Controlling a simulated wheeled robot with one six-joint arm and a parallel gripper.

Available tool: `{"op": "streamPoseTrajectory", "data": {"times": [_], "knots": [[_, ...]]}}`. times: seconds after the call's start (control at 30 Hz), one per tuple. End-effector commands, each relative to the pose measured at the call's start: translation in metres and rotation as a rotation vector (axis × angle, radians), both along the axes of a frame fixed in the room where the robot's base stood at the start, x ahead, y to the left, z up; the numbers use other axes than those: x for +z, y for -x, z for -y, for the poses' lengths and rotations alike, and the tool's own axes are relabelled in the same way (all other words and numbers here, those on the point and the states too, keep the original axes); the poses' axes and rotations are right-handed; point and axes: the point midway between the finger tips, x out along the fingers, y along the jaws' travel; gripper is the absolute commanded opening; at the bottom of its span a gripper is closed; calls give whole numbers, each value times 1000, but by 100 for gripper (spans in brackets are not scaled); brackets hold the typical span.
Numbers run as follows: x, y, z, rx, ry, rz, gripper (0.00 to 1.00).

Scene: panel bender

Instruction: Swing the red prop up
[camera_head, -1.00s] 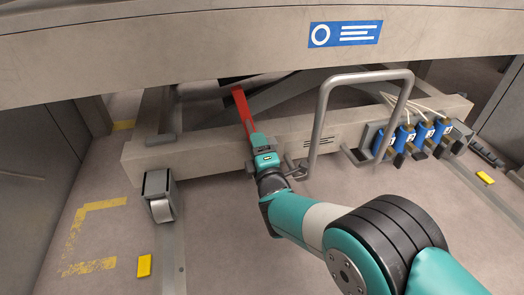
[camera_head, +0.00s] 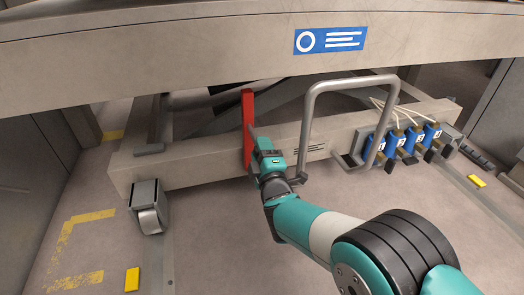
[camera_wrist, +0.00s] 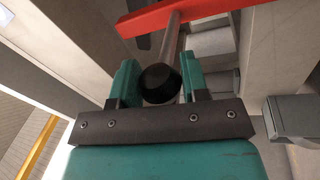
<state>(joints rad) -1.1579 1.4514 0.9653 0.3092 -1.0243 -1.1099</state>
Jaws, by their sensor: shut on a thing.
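The red prop (camera_head: 248,125) stands nearly upright at the front of the grey beam, below the machine's upper panel. In the wrist view the red prop (camera_wrist: 185,14) crosses the top as a red bar. A grey handle rod with a black end (camera_wrist: 160,83) sticks out from it towards the camera. My gripper (camera_head: 258,140) is at the prop's right side. In the wrist view the teal jaws of my gripper (camera_wrist: 158,85) are on either side of the rod, shut on it. The prop's top end lies close to the upper panel's lower edge in the picture.
A grey tubular handle (camera_head: 310,125) rises just right of my gripper. Several blue numbered valves (camera_head: 405,142) with hoses sit further right. A caster (camera_head: 149,207) is at the left. The beam (camera_head: 195,165) runs behind the prop. Floor in front is mostly clear.

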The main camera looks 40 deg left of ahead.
Motion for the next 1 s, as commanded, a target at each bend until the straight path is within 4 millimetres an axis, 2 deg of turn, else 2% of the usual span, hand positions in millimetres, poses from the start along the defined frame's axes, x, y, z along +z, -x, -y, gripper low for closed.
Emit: {"op": "streamPoseTrajectory", "data": {"times": [0.03, 0.1, 0.13, 0.5, 0.67, 1.0], "knots": [[-1, -4, 3, -8, 3, 0, 46], [-1, -4, 2, -7, 2, 0, 62], [-1, -3, 2, -6, 2, 1, 66], [0, 2, 5, -4, 1, 1, 66], [0, 18, 26, 0, 8, 1, 66], [-15, 44, 70, -3, 6, 1, 66]]}}
